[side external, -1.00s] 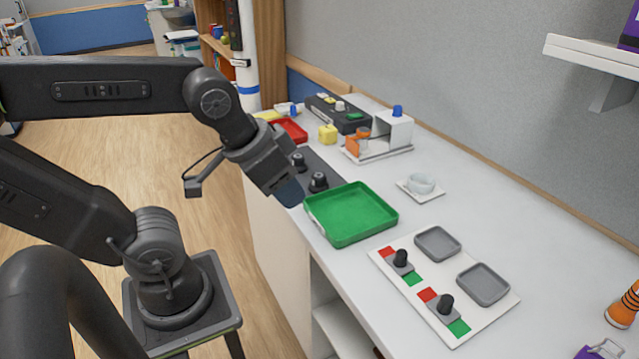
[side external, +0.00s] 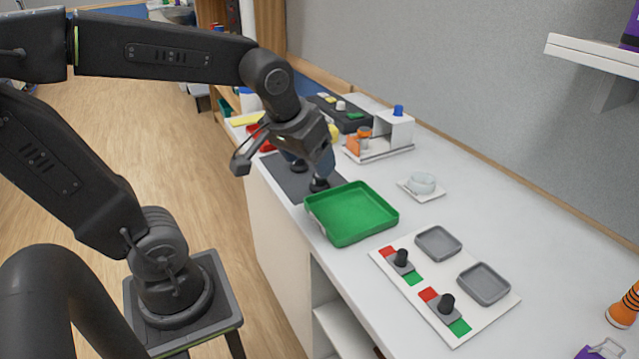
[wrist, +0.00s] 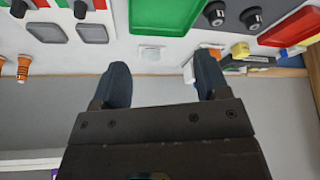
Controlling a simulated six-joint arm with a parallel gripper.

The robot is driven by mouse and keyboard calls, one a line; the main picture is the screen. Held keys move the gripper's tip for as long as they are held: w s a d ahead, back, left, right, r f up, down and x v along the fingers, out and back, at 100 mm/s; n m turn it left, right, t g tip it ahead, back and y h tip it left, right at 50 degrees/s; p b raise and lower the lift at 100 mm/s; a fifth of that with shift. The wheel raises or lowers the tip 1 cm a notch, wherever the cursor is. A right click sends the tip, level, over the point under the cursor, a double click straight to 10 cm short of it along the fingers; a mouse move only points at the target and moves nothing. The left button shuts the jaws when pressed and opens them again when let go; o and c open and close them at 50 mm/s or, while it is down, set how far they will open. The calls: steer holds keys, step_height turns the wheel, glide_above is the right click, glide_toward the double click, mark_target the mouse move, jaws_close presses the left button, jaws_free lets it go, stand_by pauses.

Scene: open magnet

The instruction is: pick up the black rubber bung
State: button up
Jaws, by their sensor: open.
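I cannot pick out a black rubber bung for certain in either view. The dark round pieces in sight look like two black knobs on a dark grey panel (side external: 287,183), one of them the near knob (side external: 319,184), and two black levers (side external: 401,257) on a white board. My gripper (side external: 309,172) is above the dark panel, just behind the green tray, and hides part of that area. In the wrist view my gripper (wrist: 163,66) has its two dark blue fingers wide apart with nothing between them.
The green tray (side external: 350,213) is close to my gripper. The white board (side external: 445,290) with grey dishes (side external: 483,283) lies at front right. A cup (side external: 422,183) on a saucer, a white stand (side external: 400,130) and a black box (side external: 345,115) are behind. Wall backs the counter.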

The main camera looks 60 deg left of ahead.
steer(key=w+a+f+n+g+y, duration=0.1)
steer(key=w+a+f+n, duration=0.3)
steer(key=a, duration=0.3)
steer(key=w+a+f+n+g+y, duration=0.1)
steer(key=w+a+n, duration=0.2)
steer(key=w+a, duration=0.25)
glide_above(319, 182)
step_height(319, 182, down, 8)
steer(key=shift+d+r, duration=0.15)
steer(key=shift+x, duration=2.95)
steer(key=shift+s, duration=0.1)
steer(key=c, duration=1)
